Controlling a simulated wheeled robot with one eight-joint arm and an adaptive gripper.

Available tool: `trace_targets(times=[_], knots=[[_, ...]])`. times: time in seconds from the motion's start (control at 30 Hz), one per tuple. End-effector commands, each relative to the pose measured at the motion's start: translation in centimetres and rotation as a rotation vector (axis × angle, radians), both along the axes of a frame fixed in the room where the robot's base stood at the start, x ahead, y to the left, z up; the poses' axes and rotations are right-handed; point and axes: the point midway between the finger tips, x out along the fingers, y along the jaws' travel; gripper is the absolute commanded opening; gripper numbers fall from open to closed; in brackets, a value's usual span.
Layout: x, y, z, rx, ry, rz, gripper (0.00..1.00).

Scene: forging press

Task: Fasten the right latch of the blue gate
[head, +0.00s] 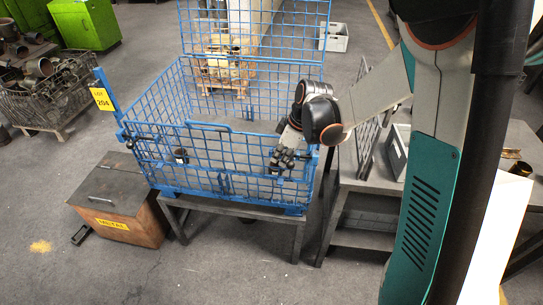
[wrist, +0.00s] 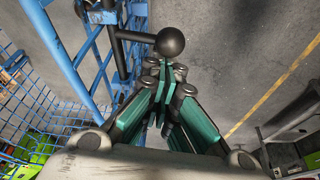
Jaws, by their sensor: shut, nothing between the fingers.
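The blue gate (head: 222,163) is the front wire-mesh panel of a blue cage on a low dark stand, and it appears upright. The right latch shows in the wrist view as a black ball knob (wrist: 170,42) on a short dark bar that sticks out from a blue post. My gripper (head: 282,164) is at the right end of the gate in the head view and hides the latch there. In the wrist view my gripper (wrist: 165,73) is shut and empty, its tips just below the knob; I cannot tell whether they touch it. Whether the latch is engaged is unclear.
A grey table (head: 374,183) stands close to the right of the cage. A brown metal box (head: 122,205) sits on the floor at left. A yellow lot sign (head: 102,99) is on the cage's left post. The floor in front is mostly clear.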

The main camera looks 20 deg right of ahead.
Motion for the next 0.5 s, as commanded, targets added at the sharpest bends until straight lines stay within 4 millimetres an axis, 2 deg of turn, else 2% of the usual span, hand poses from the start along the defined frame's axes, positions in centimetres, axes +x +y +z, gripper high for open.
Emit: trace_targets(times=[0.33, 0.5], knots=[[-0.1, -0.2, -0.2, -0.008, 0.005, -0.002, 0.0], [0.7, 1.1, -0.6, -0.006, 0.004, -0.001, 0.0]])
